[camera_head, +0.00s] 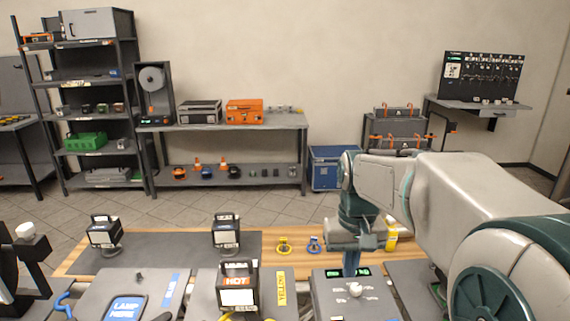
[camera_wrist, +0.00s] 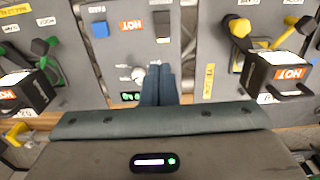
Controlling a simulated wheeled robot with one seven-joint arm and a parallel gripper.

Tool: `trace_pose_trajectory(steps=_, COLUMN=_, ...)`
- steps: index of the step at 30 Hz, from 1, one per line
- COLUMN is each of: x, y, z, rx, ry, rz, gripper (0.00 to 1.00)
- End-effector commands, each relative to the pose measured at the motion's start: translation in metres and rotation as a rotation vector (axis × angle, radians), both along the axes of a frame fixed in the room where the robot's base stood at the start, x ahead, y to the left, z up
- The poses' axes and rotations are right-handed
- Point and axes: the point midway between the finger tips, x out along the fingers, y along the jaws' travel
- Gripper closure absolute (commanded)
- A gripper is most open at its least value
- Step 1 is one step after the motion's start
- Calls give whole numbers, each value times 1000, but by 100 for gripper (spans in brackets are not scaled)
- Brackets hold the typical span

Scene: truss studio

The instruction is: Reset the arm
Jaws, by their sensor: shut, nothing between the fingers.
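My gripper (camera_head: 351,272) hangs from my arm at the right of the head view, fingers pointing down over a grey control box (camera_head: 330,300). In the wrist view its two dark blue fingers (camera_wrist: 160,70) lie together with nothing between them. A white knob (camera_head: 355,289) on the box is close by the fingertips. In the wrist view the knob (camera_wrist: 138,73) is just left of the fingers. I cannot tell whether they touch. A green-lit display (camera_wrist: 130,96) is partly in view beside them.
A black lamp marked HOT (camera_head: 238,290) stands left of the box; two more lamps (camera_head: 104,233) (camera_head: 227,232) stand behind. Yellow and blue ring-shaped pieces (camera_head: 284,246) (camera_head: 314,244) lie on the wooden bench strip. Shelves (camera_head: 85,78) and a workbench (camera_head: 225,127) stand far back across open floor.

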Motion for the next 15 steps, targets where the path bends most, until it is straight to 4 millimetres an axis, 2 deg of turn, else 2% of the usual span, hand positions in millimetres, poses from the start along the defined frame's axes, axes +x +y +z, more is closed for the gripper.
trace_pose_trajectory(steps=1, x=-15, y=1, z=2, rx=-1, ry=-27, rz=1, gripper=100)
trace_pose_trajectory(steps=9, x=-90, y=4, z=-14, rx=-1, ry=-178, rz=4, gripper=100)
trace_pose_trajectory(steps=15, x=-127, y=5, z=-33, rx=0, ry=-257, rz=6, gripper=100)
